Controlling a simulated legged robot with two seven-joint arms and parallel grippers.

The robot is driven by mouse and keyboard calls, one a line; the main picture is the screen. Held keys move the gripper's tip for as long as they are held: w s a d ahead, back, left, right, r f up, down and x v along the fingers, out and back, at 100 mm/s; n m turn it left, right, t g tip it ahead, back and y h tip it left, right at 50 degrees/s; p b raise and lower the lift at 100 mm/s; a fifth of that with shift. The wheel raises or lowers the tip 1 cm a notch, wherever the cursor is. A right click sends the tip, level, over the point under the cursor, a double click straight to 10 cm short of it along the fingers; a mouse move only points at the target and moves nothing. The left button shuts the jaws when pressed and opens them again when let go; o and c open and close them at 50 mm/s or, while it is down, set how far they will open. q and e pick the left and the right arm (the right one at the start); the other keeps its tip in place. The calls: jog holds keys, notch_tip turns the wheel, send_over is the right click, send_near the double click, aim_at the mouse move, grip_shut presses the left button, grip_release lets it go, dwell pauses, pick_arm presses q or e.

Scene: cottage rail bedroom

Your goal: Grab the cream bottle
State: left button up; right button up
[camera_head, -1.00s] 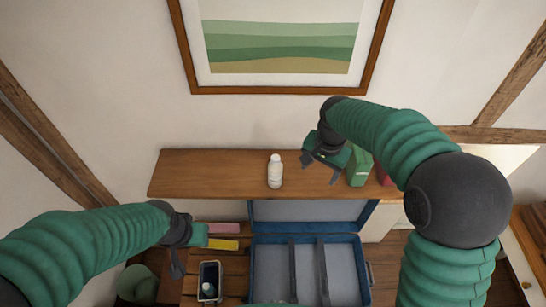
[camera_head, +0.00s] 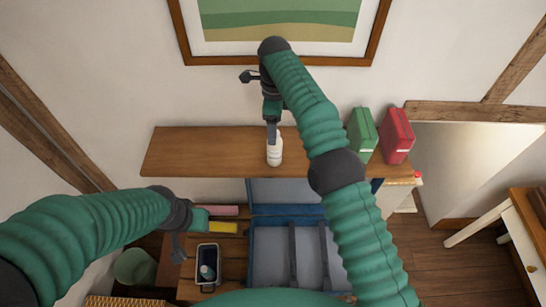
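The cream bottle (camera_head: 275,153) is a small white bottle standing upright on the wooden shelf (camera_head: 200,150) against the wall. My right gripper (camera_head: 271,133) points down at the bottle's top, and its dark finger overlaps the cap in the head view. I see this gripper edge-on, so its opening and any contact with the bottle cannot be told. My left gripper (camera_head: 205,222) is low at the left, beside the pink and yellow items and away from the bottle. Its fingertips do not show clearly.
A green box (camera_head: 362,134) and a red box (camera_head: 397,136) stand on the shelf to the right. Below is an open blue suitcase (camera_head: 270,255). A dark tray (camera_head: 207,252) holding a bottle is left of it. The shelf's left part is clear.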

aim_at(274, 148)
jog(key=f, duration=0.4)
jog(key=shift+w+d+f, duration=0.2)
jog(key=shift+d+f, duration=0.15)
jog(key=shift+s+f+p, duration=0.15)
jog(key=shift+f+p, duration=0.1)
jog(key=shift+p, duration=0.35)
jog(key=f+p, duration=0.3)
jog(key=f, duration=0.1)
jog(key=shift+s+a, duration=0.25)
jog(key=shift+s, duration=0.05)
jog(key=shift+f, duration=0.35)
jog(key=shift+w+a+f, duration=0.1)
jog(key=shift+a, duration=0.05)
jog(key=c, duration=0.7)
grip_shut()
